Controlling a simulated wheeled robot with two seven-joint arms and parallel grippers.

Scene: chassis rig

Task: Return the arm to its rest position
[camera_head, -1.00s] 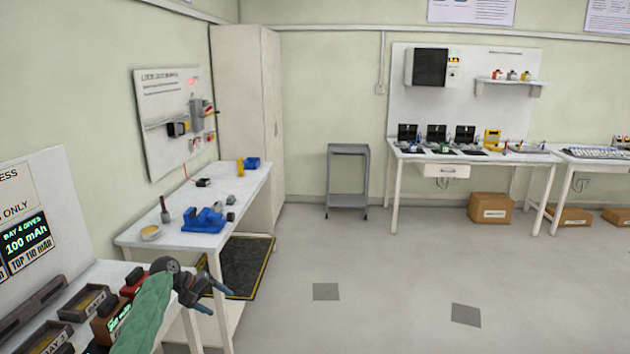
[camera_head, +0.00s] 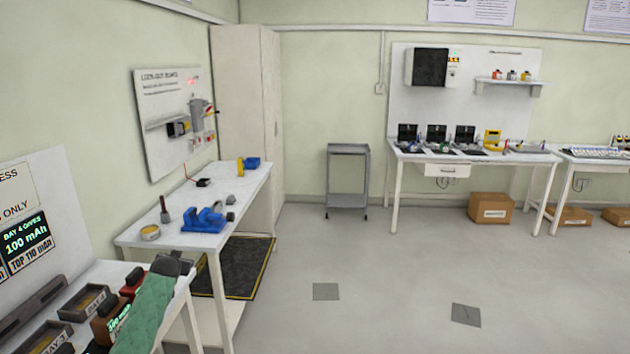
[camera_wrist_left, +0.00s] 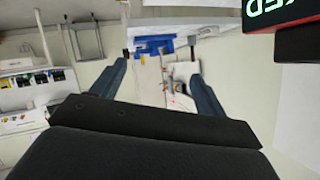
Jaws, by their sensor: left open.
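My left arm, in a green sleeve (camera_head: 143,315), comes up at the lower left of the head view, over the right end of the near bench. Its dark wrist (camera_head: 168,264) shows at the top of the sleeve; the fingers are hidden there. In the left wrist view, my left gripper (camera_wrist_left: 160,76) is open, its two blue-grey fingers wide apart with nothing between them. The view there is rotated. My right gripper is in neither view.
The near bench holds bay trays (camera_head: 88,302) and a red block (camera_head: 132,284) close to my left arm. Behind it stands a white table (camera_head: 165,243) with a blue vise (camera_head: 204,219).

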